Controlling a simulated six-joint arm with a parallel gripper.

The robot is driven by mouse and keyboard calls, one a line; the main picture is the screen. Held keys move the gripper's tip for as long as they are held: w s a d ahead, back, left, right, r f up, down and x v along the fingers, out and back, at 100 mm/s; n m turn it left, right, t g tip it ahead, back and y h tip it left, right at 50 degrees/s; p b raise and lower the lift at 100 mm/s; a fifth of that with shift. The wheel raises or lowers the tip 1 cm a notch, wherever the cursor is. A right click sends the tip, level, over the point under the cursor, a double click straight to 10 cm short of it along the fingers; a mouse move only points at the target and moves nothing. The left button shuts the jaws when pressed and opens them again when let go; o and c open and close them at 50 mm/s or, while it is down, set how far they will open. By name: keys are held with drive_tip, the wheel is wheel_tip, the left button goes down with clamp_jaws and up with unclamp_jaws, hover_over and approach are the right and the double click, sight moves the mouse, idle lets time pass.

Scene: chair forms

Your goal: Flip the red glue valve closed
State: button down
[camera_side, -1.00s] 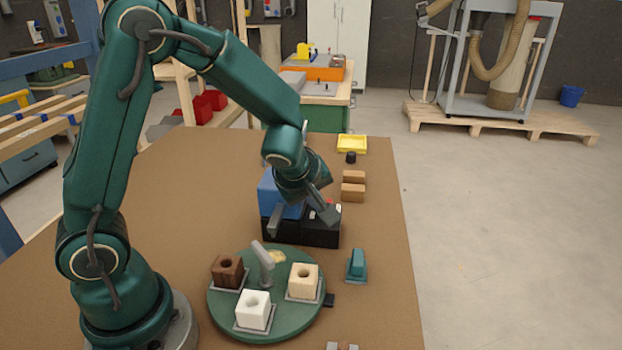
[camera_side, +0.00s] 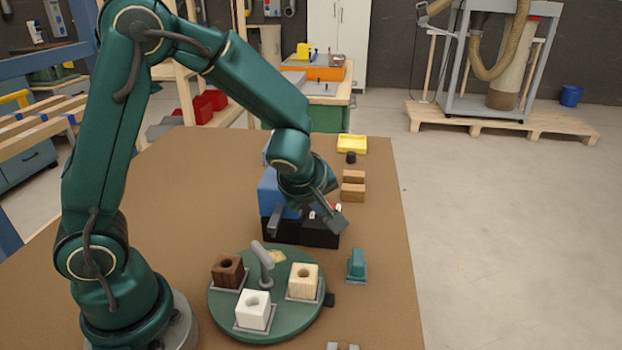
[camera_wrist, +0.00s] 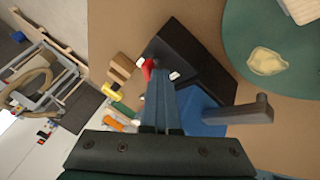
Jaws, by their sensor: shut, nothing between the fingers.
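The red glue valve (camera_wrist: 148,67) shows in the wrist view as a small red piece at the edge of a black block (camera_wrist: 190,58). My gripper (camera_wrist: 160,82) is shut and empty, with its fingertips right beside the red valve. I cannot tell whether they touch it. In the side view my gripper hangs over the black base (camera_side: 318,236) beside the blue body (camera_side: 268,193), and only a speck of red shows there. A grey spout-like arm (camera_wrist: 245,112) sticks out from the blue part in the wrist view; the valve's exact angle is unclear.
A green turntable (camera_side: 285,328) carries dark brown, white and light wood blocks and a grey handle (camera_side: 264,262). A teal piece (camera_side: 356,265) stands to its right. The brown tabletop's right strip is largely clear.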

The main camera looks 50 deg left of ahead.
drive_tip(key=v, duration=0.9)
drive_tip(key=shift+s+r, duration=0.25)
drive_tip(key=shift+w+r+n+g+y, duration=0.15)
drive_tip(key=shift+n+y, duration=0.1)
drive_tip(key=shift+n, duration=0.25)
drive_tip(key=shift+w+r+n+g+y, duration=0.15)
drive_tip(key=shift+n+y, duration=0.1)
drive_tip(key=shift+n, duration=0.25)
drive_tip(key=shift+s+f, duration=0.1)
drive_tip(key=shift+f, duration=0.1)
drive_tip(key=x, duration=0.9)
drive_tip(key=shift+a+f, duration=0.15)
drive_tip(key=shift+f, duration=0.15)
drive_tip(key=shift+w, duration=0.25)
